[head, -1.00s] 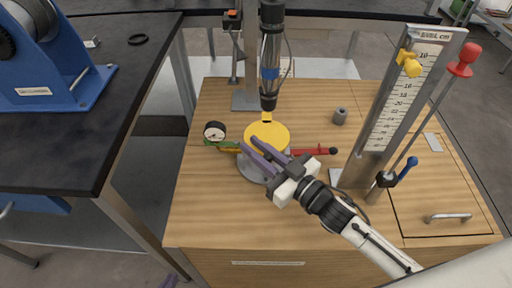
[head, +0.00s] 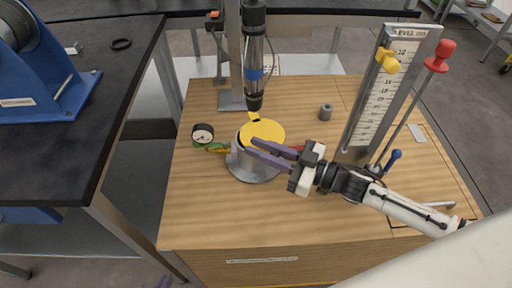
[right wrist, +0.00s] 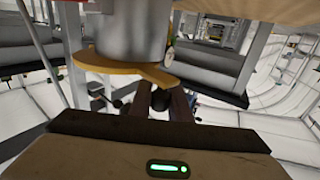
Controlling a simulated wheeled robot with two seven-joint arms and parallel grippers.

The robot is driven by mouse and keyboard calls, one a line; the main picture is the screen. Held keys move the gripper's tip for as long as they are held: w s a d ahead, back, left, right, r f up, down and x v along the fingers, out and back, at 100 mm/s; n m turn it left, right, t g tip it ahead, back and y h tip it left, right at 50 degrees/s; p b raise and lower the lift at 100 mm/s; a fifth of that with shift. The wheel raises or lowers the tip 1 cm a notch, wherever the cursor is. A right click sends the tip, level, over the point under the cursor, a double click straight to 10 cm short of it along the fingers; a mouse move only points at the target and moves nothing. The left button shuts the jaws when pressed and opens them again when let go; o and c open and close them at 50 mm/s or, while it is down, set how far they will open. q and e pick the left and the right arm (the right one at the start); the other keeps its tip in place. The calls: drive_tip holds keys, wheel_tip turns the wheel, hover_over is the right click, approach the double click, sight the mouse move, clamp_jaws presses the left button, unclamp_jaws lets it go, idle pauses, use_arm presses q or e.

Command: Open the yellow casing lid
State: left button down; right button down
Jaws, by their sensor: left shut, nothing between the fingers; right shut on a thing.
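The yellow casing lid (head: 263,132) is a round disc with a small tab at its back, over the grey cylindrical casing (head: 252,166) on the wooden bench. Some of the casing rim shows at the lid's left. My right gripper (head: 258,150) reaches in from the right, its purple fingers closed at the lid's front edge. In the right wrist view, which looks upside down, the fingers (right wrist: 160,100) meet the lid's edge (right wrist: 150,73) against the casing (right wrist: 132,38). The exact contact is partly hidden. Only a purple tip of my left gripper (head: 163,283) shows at the bottom edge.
A hanging dark tool (head: 254,75) stands just behind the lid. A pressure gauge (head: 203,134) is left of the casing and a red-handled valve (head: 292,149) is behind my right fingers. A level scale (head: 385,95) with levers stands right. The bench front is clear.

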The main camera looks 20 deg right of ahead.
drive_tip(key=c, duration=1.7)
unclamp_jaws()
drive_tip(key=shift+c, duration=0.2)
drive_tip(key=shift+o, duration=0.4)
